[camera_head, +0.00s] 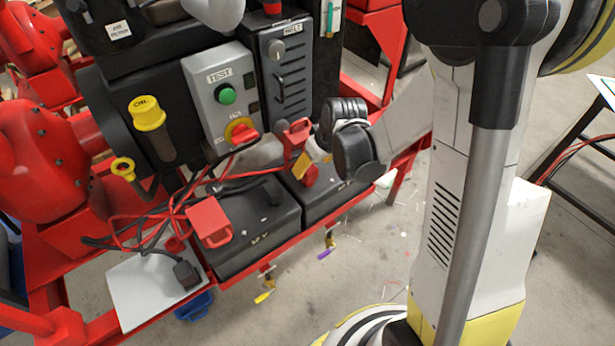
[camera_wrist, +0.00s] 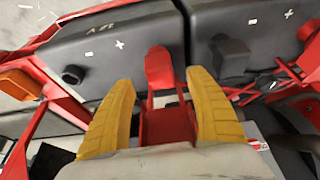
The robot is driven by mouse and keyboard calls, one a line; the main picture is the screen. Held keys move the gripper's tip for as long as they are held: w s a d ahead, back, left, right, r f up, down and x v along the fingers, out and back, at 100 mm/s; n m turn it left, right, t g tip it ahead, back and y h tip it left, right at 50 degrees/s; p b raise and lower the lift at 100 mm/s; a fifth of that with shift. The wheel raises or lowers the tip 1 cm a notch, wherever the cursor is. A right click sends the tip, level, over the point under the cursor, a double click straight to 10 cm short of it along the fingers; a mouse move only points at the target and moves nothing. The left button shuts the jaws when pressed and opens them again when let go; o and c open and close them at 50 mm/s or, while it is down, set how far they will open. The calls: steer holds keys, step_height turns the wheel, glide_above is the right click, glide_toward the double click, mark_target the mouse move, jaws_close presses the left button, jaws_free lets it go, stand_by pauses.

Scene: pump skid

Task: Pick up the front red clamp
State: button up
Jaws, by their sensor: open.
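A red clamp (camera_head: 297,133) stands up beside my gripper (camera_head: 306,164), over the right black battery in the head view. In the wrist view my gripper (camera_wrist: 160,80) is open, with its two yellow fingers spread. A red clamp body (camera_wrist: 166,127) lies between the fingers, with a red cap-like end (camera_wrist: 158,68) just beyond the fingertips. I cannot tell whether the fingers touch it. A second red clamp (camera_head: 210,222) rests on the left battery (camera_head: 240,235). My wrist hides part of the right battery.
Red and black cables (camera_head: 165,215) lie tangled at the left, above a pale plate (camera_head: 150,285). A grey test box (camera_head: 222,95) with a green button and a red-yellow knob stands close behind. The red frame rail (camera_head: 330,222) runs along the front.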

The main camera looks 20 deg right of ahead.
steer(key=b+x, duration=0.1)
steer(key=x, duration=0.1)
steer(key=w+b+x, duration=0.1)
steer(key=x, duration=0.2)
steer(key=shift+r, duration=0.15)
steer(key=shift+s+r, duration=0.1)
steer(key=shift+c, duration=0.9)
jaws_close()
